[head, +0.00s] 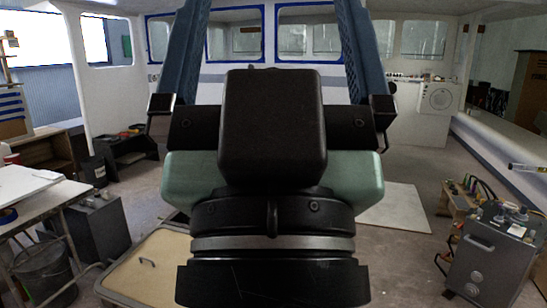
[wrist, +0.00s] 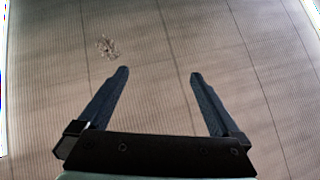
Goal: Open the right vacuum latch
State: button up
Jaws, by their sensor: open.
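My gripper (wrist: 160,73) is open and empty, its two dark fingers spread well apart in the wrist view. Beyond them is only a brownish, ribbed surface with seams and one dark blotch. In the head view my gripper fills the middle, its fingers running up out of the top of the picture. A grey metal machine (head: 487,262) with fittings on top and a handle on its front stands at the lower right, well apart from my gripper. I cannot tell whether it is the vacuum, and I cannot make out a right latch in either view.
A cluttered workbench (head: 30,200) and a bucket (head: 44,270) stand at the left. A tan panel (head: 160,265) with a small handle lies low at the lower left. A wooden crate (head: 462,203) with cables stands behind the machine. Grey floor lies open at centre right.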

notch_tip(320, 180, up, 6)
jog(key=p, duration=0.4)
